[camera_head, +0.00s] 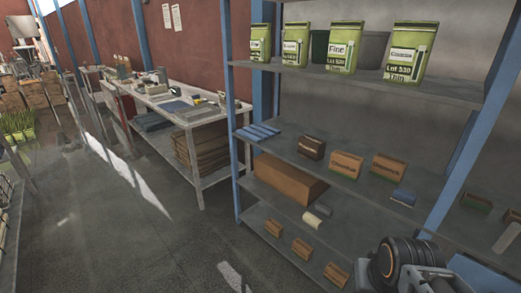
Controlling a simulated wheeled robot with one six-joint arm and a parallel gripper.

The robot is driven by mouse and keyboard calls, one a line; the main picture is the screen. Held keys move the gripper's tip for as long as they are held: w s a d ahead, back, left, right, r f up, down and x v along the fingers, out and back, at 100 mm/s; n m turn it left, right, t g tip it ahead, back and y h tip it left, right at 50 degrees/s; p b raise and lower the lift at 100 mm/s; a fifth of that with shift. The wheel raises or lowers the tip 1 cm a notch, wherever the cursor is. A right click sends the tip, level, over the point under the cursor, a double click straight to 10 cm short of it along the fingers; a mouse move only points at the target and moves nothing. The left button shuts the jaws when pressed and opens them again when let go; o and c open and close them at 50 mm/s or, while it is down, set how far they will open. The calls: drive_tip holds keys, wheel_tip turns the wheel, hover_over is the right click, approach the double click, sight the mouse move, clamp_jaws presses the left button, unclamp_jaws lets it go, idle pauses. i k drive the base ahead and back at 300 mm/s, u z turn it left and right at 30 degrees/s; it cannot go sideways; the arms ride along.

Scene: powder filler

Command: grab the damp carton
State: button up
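A small dark brown carton (312,147) stands on the middle shelf of the blue-posted rack. It is darker than the two cartons to its right, a lighter brown carton (346,165) and another lighter carton (387,168), and looks like the damp one. Its label is too small to read. Nothing touches it. Part of my arm, dark and rounded, shows at the bottom right, in front of the lower shelves. My gripper's fingers are not in view.
Green bags (343,47) stand on the shelf above. Below are a long brown box (290,179) and several small cartons (302,248). Blue flat packs (258,131) lie left of the dark carton. A workbench (206,115) stands at left; the floor (150,235) before it is open.

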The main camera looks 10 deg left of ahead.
sight(312, 148)
drive_tip(key=u, duration=0.5)
drive_tip(key=i, duration=0.5)
drive_tip(key=u, duration=0.85)
drive_tip(key=i, duration=1.05)
drive_tip(key=z, duration=0.2)
drive_tip(key=i, duration=1)
drive_tip(key=z, duration=0.85)
drive_tip(key=i, duration=0.25)
drive_tip(key=z, duration=0.15)
